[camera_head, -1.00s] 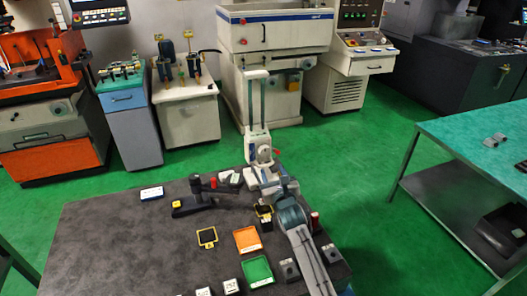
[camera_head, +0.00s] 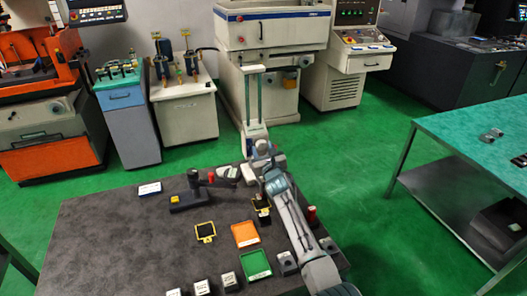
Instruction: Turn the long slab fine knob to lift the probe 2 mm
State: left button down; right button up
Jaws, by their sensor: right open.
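A black stand (camera_head: 188,201) with a long low base lies on the dark table. A yellow part sits at its left end, an upright post rises from it, and a red piece (camera_head: 211,177) shows at its upper right. I cannot make out which part is the fine knob or the probe tip. My right gripper (camera_head: 231,173) is just right of the red piece, small in the picture. It is open, and I cannot tell whether it touches the stand. My right arm reaches up from the lower right. My left gripper is not in view.
The dark table (camera_head: 110,235) also holds a yellow-framed pad (camera_head: 205,232), an orange tray (camera_head: 245,234), a green tray (camera_head: 256,264), a white label (camera_head: 150,189) and several small blocks along the front. A green-topped bench (camera_head: 465,135) stands right. The table's left part is clear.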

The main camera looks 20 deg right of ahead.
jog(key=c, duration=0.7)
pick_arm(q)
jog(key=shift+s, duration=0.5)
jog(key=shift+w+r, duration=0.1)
pick_arm(e)
jog(key=shift+m+p, duration=0.35)
jog(key=shift+m, duration=0.75)
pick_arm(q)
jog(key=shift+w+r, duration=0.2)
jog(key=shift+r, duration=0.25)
pick_arm(e)
jog(key=shift+d+m+g, duration=0.1)
jog(key=shift+m+g, duration=0.2)
jog(key=shift+m, duration=1.9)
